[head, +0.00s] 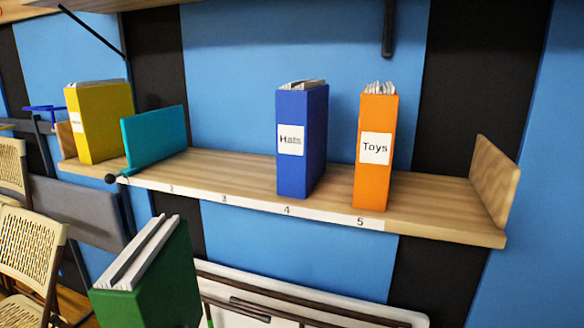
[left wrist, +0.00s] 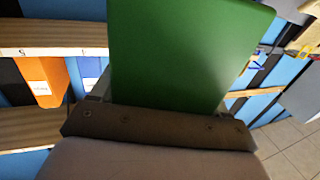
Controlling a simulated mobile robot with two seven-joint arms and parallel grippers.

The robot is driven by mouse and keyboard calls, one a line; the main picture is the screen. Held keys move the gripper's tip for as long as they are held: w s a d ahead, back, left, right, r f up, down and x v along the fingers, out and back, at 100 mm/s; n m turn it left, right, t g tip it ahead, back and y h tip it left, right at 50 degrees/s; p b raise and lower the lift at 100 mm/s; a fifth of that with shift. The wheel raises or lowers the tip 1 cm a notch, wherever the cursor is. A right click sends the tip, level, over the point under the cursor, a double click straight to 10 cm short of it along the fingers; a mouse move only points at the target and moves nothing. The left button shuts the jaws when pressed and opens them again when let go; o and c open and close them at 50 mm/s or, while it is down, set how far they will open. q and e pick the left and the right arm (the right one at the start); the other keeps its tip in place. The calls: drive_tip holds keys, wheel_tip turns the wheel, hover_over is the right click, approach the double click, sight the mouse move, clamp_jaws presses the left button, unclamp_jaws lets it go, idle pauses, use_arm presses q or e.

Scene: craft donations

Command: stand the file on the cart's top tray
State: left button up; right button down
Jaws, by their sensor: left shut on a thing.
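A green file (head: 150,285) with white papers along its top shows upright and slightly tilted at the lower left of the head view, in front of the shelf. In the left wrist view the green file (left wrist: 185,50) rises from my left gripper (left wrist: 155,110), which is shut on it. The gripper does not show in the head view. My right gripper is in neither view. I cannot make out the cart or its top tray in either view.
A wooden wall shelf (head: 430,212) holds a yellow file (head: 105,125), a teal divider (head: 155,138), a blue "Hats" file (head: 303,165) and an orange "Toys" file (head: 373,180). Folding chairs (head: 25,235) stand at the left. A white panel with brown bars (head: 225,275) is below the shelf.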

use_arm(q)
drive_tip(key=shift+s+f, duration=0.7)
drive_tip(key=shift+s, duration=0.3)
